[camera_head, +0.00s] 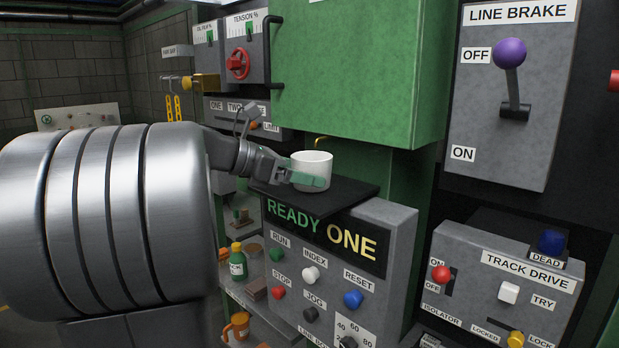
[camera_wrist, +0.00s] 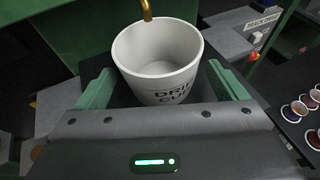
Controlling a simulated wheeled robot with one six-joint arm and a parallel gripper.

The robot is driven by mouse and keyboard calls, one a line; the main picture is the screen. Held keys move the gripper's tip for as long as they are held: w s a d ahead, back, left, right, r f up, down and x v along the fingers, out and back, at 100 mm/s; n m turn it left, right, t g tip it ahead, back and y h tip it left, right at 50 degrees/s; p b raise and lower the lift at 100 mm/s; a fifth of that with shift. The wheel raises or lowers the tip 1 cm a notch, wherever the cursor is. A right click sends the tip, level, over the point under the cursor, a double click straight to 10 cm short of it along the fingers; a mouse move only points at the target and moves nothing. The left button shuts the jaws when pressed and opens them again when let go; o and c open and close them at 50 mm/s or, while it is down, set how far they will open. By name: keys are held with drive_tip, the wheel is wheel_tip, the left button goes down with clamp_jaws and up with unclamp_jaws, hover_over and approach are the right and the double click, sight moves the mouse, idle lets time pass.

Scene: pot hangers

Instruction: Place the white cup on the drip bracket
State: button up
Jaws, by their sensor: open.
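The white cup (camera_head: 312,160) stands upright on or just above a dark flat ledge (camera_head: 352,194) over the READY ONE panel. No gap shows between cup and ledge, but its base is partly hidden by my finger. In the wrist view the cup (camera_wrist: 157,60) is empty and lettered DRIP CUP. My gripper (camera_head: 306,181) is open, its green fingers on either side of the cup; a gap shows at the right finger in the wrist view. A brass spout (camera_wrist: 147,10) hangs over the cup's rim. I cannot tell whether the ledge is the drip bracket.
A large green housing (camera_head: 350,70) overhangs behind and above the cup. The READY ONE control panel (camera_head: 330,265) with buttons juts out below. A shelf (camera_head: 250,300) at lower left holds a green bottle (camera_head: 237,264) and an orange mug (camera_head: 237,327). The LINE BRAKE panel (camera_head: 475,120) is at right.

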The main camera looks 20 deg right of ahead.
drive_tip(key=b+v, duration=0.1)
drive_tip(key=v, duration=0.8)
drive_tip(key=shift+a, duration=0.25)
